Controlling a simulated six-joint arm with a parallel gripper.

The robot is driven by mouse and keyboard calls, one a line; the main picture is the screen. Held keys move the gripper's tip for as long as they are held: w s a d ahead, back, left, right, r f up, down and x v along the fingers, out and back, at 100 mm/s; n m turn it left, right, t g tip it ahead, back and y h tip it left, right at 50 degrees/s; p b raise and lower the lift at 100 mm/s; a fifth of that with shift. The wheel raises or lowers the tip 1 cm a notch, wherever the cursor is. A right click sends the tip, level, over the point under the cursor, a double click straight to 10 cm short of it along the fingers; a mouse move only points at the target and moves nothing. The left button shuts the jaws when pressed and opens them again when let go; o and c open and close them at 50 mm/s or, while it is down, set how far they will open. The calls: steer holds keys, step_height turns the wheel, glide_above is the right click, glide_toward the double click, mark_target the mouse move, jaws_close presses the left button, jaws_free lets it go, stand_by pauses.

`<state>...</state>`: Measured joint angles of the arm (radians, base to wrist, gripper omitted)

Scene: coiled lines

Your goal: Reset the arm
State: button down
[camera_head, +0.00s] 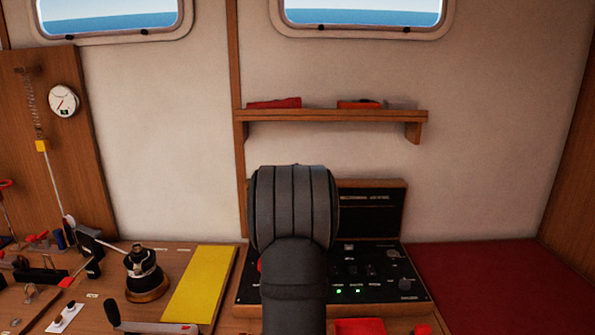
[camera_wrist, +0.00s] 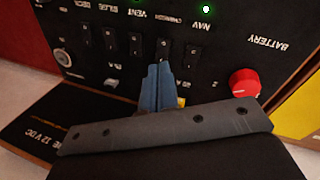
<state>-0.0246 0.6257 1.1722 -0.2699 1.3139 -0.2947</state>
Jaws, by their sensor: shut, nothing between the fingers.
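In the wrist view my gripper (camera_wrist: 158,72) shows as two blue fingers side by side, closed together with nothing between them. The fingertips are over the black switch panel (camera_wrist: 95,22), close to a row of black rocker switches (camera_wrist: 135,45). I cannot tell whether they touch it. In the head view my arm rises in the middle, in front of the panel (camera_head: 385,270), and hides the gripper and the panel's left part. Two green lights glow on the panel there.
A red battery knob (camera_wrist: 245,83) is right of the fingers in the wrist view. In the head view a yellow board (camera_head: 200,285) and a black-topped winch (camera_head: 143,270) are left of my arm. A red mat (camera_head: 500,285) lies right. A wooden shelf (camera_head: 335,116) is above.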

steer(key=shift+s+a+r+n+h, duration=0.1)
steer(key=shift+s+a+n+h, duration=0.1)
steer(key=shift+a+n, duration=0.5)
steer(key=shift+s+a+r+n+h, duration=0.1)
steer(key=shift+s+a+n, duration=0.15)
steer(key=shift+a, duration=0.75)
